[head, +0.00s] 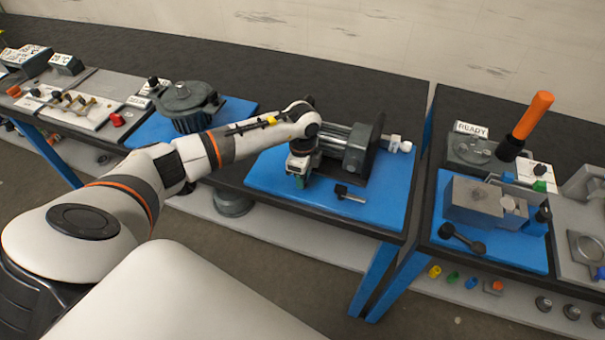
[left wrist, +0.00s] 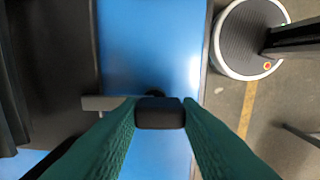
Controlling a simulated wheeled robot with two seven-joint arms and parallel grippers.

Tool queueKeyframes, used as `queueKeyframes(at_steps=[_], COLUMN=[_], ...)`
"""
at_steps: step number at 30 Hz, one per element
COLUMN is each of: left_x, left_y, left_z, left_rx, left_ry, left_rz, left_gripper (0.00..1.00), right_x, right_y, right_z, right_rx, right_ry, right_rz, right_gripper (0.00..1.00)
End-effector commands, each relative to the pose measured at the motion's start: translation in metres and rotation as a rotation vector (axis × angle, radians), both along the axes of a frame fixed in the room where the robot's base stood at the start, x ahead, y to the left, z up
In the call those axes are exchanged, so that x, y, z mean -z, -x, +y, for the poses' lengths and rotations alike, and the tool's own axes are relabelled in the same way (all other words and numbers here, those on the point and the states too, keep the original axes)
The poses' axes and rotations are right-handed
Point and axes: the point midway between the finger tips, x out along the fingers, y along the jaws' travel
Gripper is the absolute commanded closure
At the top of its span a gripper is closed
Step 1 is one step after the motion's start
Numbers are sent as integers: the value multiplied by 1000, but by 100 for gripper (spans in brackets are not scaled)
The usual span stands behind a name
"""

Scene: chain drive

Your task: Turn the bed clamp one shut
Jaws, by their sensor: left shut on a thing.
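My left gripper (head: 299,180) reaches down over the blue mat of the middle bench, at the near left of the grey machine. In the left wrist view, its two green fingers (left wrist: 160,120) are shut on a black handle block (left wrist: 160,112). A short grey bar (left wrist: 103,103) shows left of the block, apparently the arm of the bed clamp. In the head view the gripper hides this handle. A second clamp handle (head: 348,192), black with a pale bar, lies free to the right. I cannot tell how far the held clamp is turned. My right gripper is not in view.
The grey machine (head: 350,148) with its dark upright plate stands just behind and right of the gripper. A dark round housing (head: 188,105) stands at left. The blue mat (head: 385,205) is clear at front right. An orange handle (head: 533,115) rises from the right bench.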

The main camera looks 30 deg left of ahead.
Motion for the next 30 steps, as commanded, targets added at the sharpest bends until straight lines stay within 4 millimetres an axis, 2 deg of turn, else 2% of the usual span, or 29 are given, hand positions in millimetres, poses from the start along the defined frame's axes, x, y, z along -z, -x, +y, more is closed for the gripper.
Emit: queueKeyframes(at_steps=[9,10,13,23,26,30], left_x=[-2,-2,-2,-2,-11,-36], left_y=[-2,-2,-1,-1,-2,-2], left_z=[1,1,1,1,1,1], left_rx=[-6,-6,-4,-2,-1,-2], left_ry=[0,0,0,0,0,0], left_rz=[-4,-5,-4,-2,-5,-8], left_gripper=[92,64,48,47,47,47], right_x=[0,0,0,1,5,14], right_y=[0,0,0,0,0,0], right_z=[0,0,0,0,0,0], right_rx=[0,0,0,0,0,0], right_ry=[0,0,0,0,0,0], right_rz=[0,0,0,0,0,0], right_gripper=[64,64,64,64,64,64])
